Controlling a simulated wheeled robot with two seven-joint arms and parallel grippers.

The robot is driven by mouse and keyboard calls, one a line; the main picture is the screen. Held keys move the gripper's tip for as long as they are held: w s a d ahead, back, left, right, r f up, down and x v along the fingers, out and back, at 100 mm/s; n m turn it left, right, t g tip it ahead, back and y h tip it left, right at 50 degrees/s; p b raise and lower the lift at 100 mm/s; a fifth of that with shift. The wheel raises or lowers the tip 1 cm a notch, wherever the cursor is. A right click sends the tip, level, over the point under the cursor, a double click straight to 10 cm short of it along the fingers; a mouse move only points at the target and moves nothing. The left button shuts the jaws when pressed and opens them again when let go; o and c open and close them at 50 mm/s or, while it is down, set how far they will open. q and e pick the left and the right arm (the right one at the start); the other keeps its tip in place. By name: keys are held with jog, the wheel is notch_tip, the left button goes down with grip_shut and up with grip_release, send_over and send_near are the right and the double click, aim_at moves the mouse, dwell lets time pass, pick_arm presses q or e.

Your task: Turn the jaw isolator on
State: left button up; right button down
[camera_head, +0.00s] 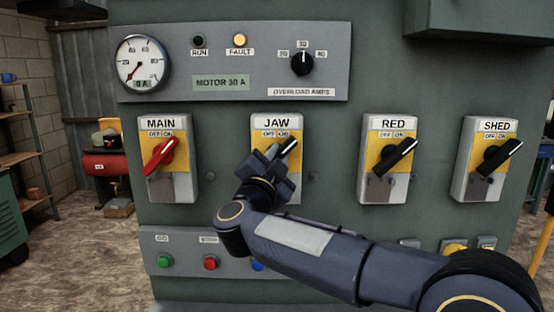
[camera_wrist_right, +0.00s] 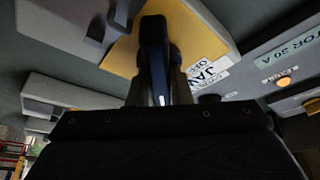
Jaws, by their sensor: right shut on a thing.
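The jaw isolator (camera_head: 276,122) is a grey box with a yellow plate marked OFF and ON, second from the left in the row. Its black handle (camera_head: 289,146) points up and to the right, toward the ON mark. My right gripper (camera_head: 279,159) is at the handle and shut on it, hiding its lower part and much of the plate. In the right wrist view the dark handle (camera_wrist_right: 153,50) stands between the fingers, in front of the yellow plate and the JAW label (camera_wrist_right: 207,72). My left gripper is not in view.
The main isolator (camera_head: 161,125) with a red handle is to the left. The red (camera_head: 392,125) and shed (camera_head: 494,127) isolators are to the right. Above is a panel with a gauge (camera_head: 143,62), a lit fault lamp (camera_head: 240,40) and a knob (camera_head: 302,64). Push buttons (camera_head: 210,262) sit below.

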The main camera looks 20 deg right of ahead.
dwell(0.4)
jog(key=c, duration=1.3)
grip_release()
jog(key=b+v, duration=0.1)
jog(key=v, duration=0.6)
jog(key=shift+s+a+f, duration=0.1)
jog(key=shift+s+a, duration=0.1)
jog(key=shift+s, duration=0.1)
